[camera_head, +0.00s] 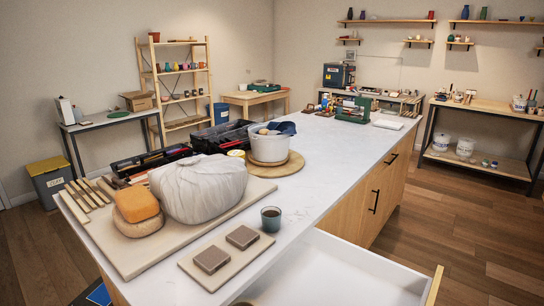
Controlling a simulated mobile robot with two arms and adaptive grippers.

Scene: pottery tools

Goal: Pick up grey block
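Two small square grey-brown blocks lie flat on a thin beige board (217,277) near the front of the white counter. The nearer block (211,259) is at the left and the farther block (242,237) is at the right, with a gap between them. Nothing covers either block. Neither of my grippers shows in the head view.
A dark cup (271,219) stands just behind the board. A large wrapped grey-white bundle (200,188) and an orange sponge (137,204) sit on a larger board to the left. A white drawer (345,275) stands open below the counter's right edge.

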